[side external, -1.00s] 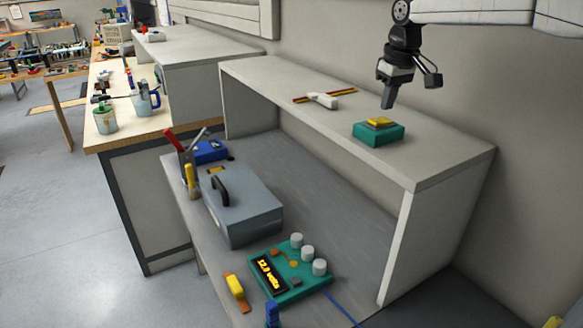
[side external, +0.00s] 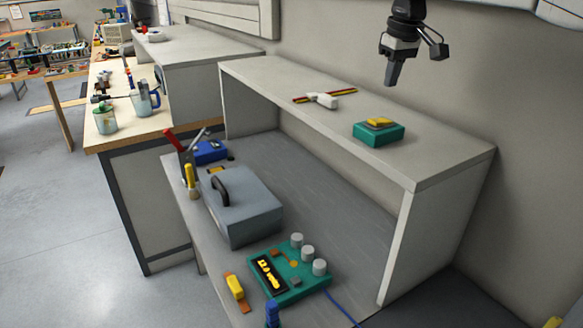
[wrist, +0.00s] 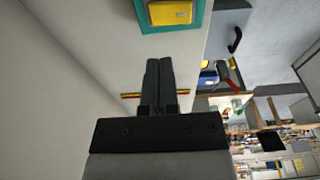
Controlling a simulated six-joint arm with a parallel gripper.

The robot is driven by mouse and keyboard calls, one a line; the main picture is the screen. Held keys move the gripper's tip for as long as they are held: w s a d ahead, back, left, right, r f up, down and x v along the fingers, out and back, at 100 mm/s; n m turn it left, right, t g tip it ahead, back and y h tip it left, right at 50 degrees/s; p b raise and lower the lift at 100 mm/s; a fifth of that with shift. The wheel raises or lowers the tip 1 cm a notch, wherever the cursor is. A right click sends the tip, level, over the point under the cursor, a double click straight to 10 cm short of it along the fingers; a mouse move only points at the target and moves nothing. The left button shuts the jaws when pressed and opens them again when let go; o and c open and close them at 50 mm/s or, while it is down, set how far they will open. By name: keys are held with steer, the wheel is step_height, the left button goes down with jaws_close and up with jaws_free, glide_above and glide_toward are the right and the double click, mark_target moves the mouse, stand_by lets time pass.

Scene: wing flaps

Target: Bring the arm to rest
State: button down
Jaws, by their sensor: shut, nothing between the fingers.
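My gripper (side external: 392,81) is shut and empty. In the side external view it hangs pointing down, in the air above the white shelf (side external: 450,165). A teal box with a yellow rocker on top (side external: 379,133) sits on the shelf below my gripper, clear of its fingertips. In the wrist view the closed fingers (wrist: 159,65) show in the middle, and the yellow and teal box (wrist: 170,12) is at the top edge.
A white tool on a striped strip (side external: 325,100) lies on the shelf, left of the teal box. Below stand a grey case (side external: 245,212), a teal panel with knobs (side external: 285,275) and a cup of tools (side external: 186,165). The wall is close behind the shelf.

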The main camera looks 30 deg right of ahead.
steer(key=shift+a+f, duration=0.1)
steer(key=s+a+f+y, duration=0.1)
steer(key=s+a+f, duration=0.35)
steer(key=f, duration=0.25)
steer(key=s+a+f+m+g, duration=0.1)
steer(key=s+a+f, duration=0.2)
steer(key=a+f, duration=0.3)
steer(key=s+a+f+y, duration=0.1)
steer(key=s+a+f, duration=0.25)
steer(key=f, duration=0.35)
steer(key=s+f+m+g, duration=0.1)
steer(key=s+f+m, duration=0.2)
steer(key=s+f, duration=0.65)
steer(key=s+d+r+n+t+h, duration=0.1)
steer(key=d+n, duration=0.3)
steer(key=d, duration=0.5)
steer(key=shift+s+r+t+h, duration=0.3)
steer(key=shift+r+t+h, duration=0.3)
steer(key=shift+t, duration=0.3)
